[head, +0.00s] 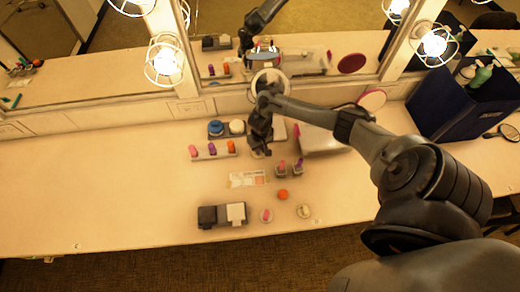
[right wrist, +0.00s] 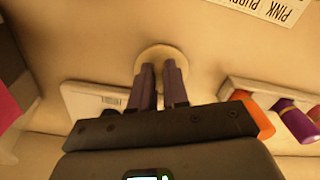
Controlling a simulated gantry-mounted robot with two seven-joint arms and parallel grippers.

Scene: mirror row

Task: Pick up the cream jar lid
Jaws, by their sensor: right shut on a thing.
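The cream jar lid, a pale round disc (right wrist: 165,54), lies under my right gripper's fingertips in the right wrist view. My right gripper (right wrist: 161,72) is shut on it, its two dark fingers close together over the disc. The fingers hide part of the disc. In the head view the right gripper (head: 259,148) points down at the counter, between the lipstick rack and the two small bottles. There only a pale sliver shows at its tip. My left gripper is not in view.
A lipstick rack (head: 214,156) stands left of the gripper. Small bottles (head: 282,172) stand to its right, a printed card (head: 247,179) in front. A dark blue bin (head: 446,112) stands far right. The mirror (head: 290,50) runs along the back. The left counter is clear.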

